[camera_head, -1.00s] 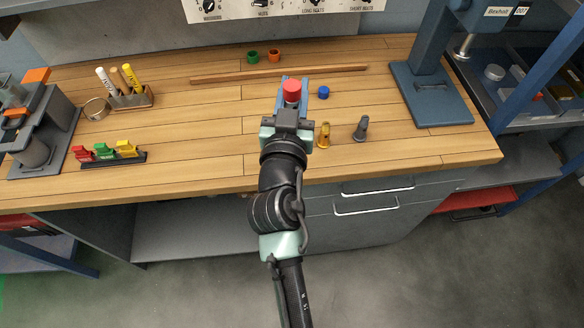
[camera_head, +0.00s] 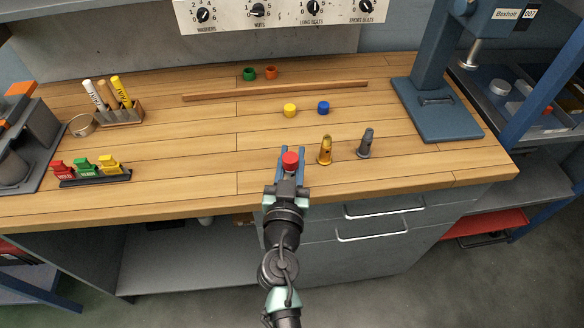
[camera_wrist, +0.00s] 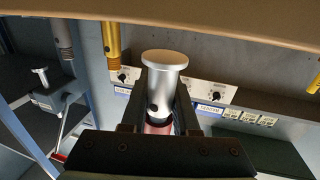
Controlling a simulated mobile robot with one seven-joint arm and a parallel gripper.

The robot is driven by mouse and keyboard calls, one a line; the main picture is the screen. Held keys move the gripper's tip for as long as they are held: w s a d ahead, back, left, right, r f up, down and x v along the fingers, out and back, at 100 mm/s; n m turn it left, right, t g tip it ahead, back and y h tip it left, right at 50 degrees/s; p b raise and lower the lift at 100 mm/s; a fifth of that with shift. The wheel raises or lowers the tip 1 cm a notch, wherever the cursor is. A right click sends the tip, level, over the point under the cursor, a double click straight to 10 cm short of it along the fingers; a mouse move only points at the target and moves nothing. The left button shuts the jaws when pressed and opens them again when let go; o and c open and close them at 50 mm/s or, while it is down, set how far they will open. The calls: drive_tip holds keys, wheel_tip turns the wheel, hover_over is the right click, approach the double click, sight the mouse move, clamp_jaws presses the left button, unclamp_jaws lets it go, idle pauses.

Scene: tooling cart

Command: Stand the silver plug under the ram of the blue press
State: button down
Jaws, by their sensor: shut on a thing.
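My gripper (camera_head: 290,163) is over the front part of the wooden bench and shut on the silver plug (camera_wrist: 166,85). The plug shows its wide flange and body between the fingers in the wrist view, with a red cap (camera_head: 290,158) at its other end. In the head view the cap faces up and the plug's body is hidden. The blue press (camera_head: 433,45) stands at the back right.
A gold plug (camera_head: 325,150) and a dark grey plug (camera_head: 366,143) stand just right of my gripper. A yellow cap (camera_head: 290,110) and a blue cap (camera_head: 323,108) lie behind them. A wooden strip (camera_head: 275,90) crosses the back.

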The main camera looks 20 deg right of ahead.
drive_tip(key=shift+f, duration=0.9)
drive_tip(key=shift+f+b, duration=0.2)
drive_tip(key=shift+b, duration=0.35)
drive_tip(key=c, duration=0.7)
unclamp_jaws()
drive_tip(key=shift+r+p, duration=0.1)
drive_tip(key=shift+p, duration=0.35)
drive_tip(key=b+v, duration=0.4)
drive_tip(key=v, duration=0.9)
drive_tip(key=shift+d+b, duration=0.1)
drive_tip(key=shift+b, duration=0.2)
